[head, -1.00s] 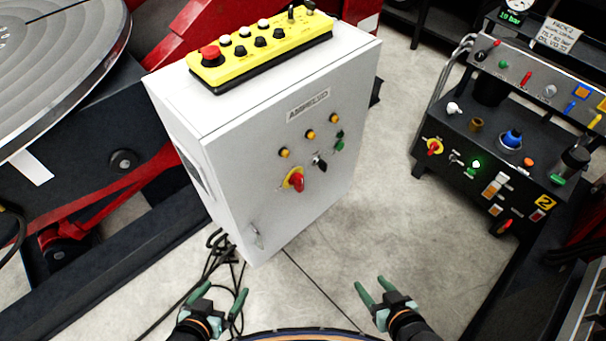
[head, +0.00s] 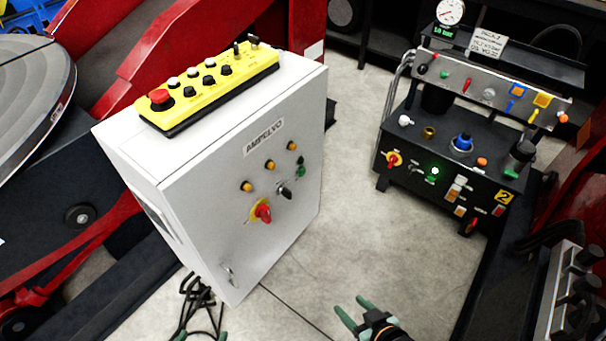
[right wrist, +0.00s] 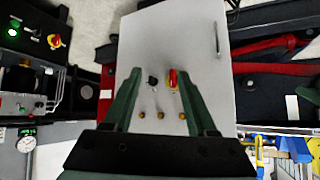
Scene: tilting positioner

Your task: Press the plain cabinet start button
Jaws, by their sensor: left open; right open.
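The grey control cabinet (head: 247,205) stands left of centre in the head view. On its front, right of the black key-like switch (head: 285,193), are a bright green button (head: 301,173) and a darker green one just above it. My right gripper (head: 352,308) is open and empty, low in the picture and apart from the cabinet. In the right wrist view the open fingers (right wrist: 160,72) frame the cabinet door (right wrist: 185,35), upside down; I cannot make out the green buttons there.
The door carries a red-yellow rotary switch (head: 262,211) and orange lamps (head: 269,165). A yellow button box (head: 209,86) lies on top. A black hydraulic console (head: 455,160) stands right.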

